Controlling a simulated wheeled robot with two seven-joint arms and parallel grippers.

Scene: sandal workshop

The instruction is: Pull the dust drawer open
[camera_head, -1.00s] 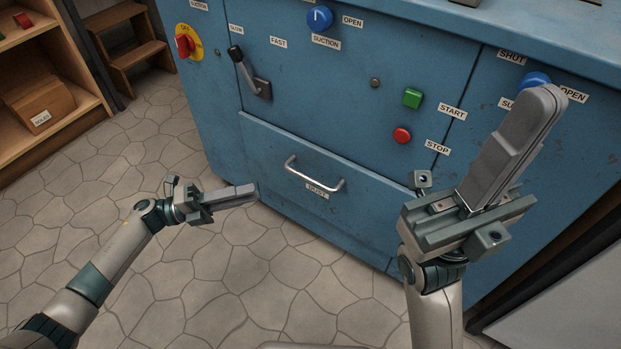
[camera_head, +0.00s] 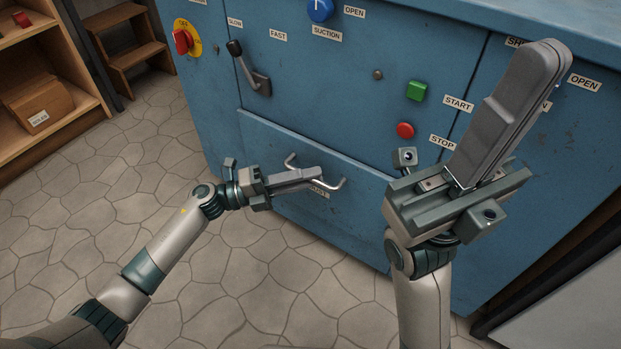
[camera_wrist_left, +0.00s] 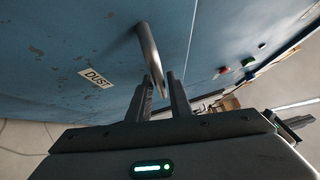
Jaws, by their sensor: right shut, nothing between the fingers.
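The dust drawer (camera_head: 262,150) is a blue front low in the blue machine, and it looks flush with the cabinet. Its silver bar handle (camera_head: 338,184) is partly hidden behind my left gripper (camera_head: 318,173), which reaches across it. In the left wrist view the handle (camera_wrist_left: 148,48) runs down to between the two finger tips, with the fingers apart; contact cannot be told. The DUST label (camera_wrist_left: 95,77) shows beside it. My right gripper (camera_head: 553,58) is shut and empty, pointing up in front of the machine's right part.
Above the drawer are a lever (camera_head: 248,70), a green start button (camera_head: 418,90), a red stop button (camera_head: 404,130) and a blue suction knob (camera_head: 320,10). A wooden shelf (camera_head: 60,120) and steps (camera_head: 130,50) stand at the left. The stone floor before the drawer is clear.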

